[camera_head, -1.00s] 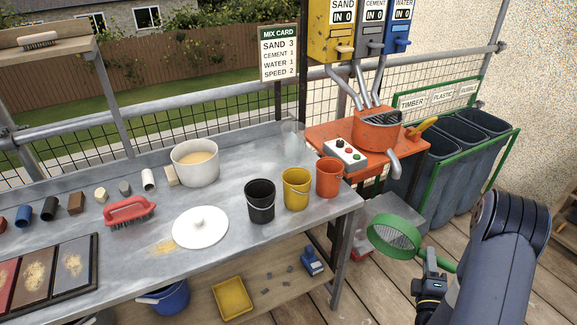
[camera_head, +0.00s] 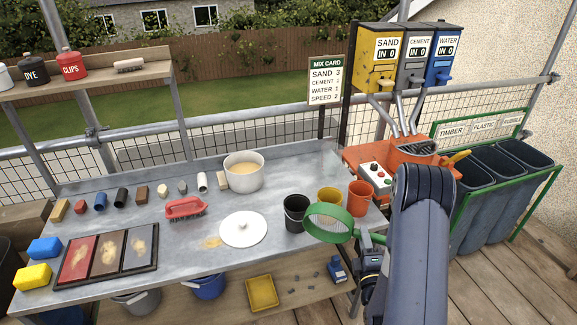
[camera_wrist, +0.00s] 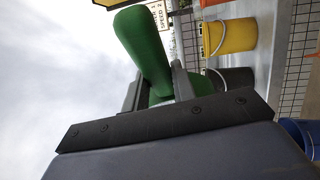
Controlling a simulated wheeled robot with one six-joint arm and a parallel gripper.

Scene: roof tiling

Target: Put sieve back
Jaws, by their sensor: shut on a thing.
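The green sieve (camera_head: 329,222) is a round green rim with a mesh and a short handle. My gripper (camera_head: 370,254) is shut on its handle and holds it in the air by the front right of the metal bench, in front of the yellow bucket in the head view. In the wrist view the green handle (camera_wrist: 146,50) sits between the fingers of my gripper (camera_wrist: 160,88). The sieve's ring is not clear in the wrist view.
The metal bench (camera_head: 180,240) holds a black bucket (camera_head: 296,212), a yellow bucket, an orange bucket (camera_head: 360,198), a white pot (camera_head: 244,172), a white lid (camera_head: 243,229) and a red brush (camera_head: 185,208). An orange mixer (camera_head: 405,150) and bins (camera_head: 505,170) stand right.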

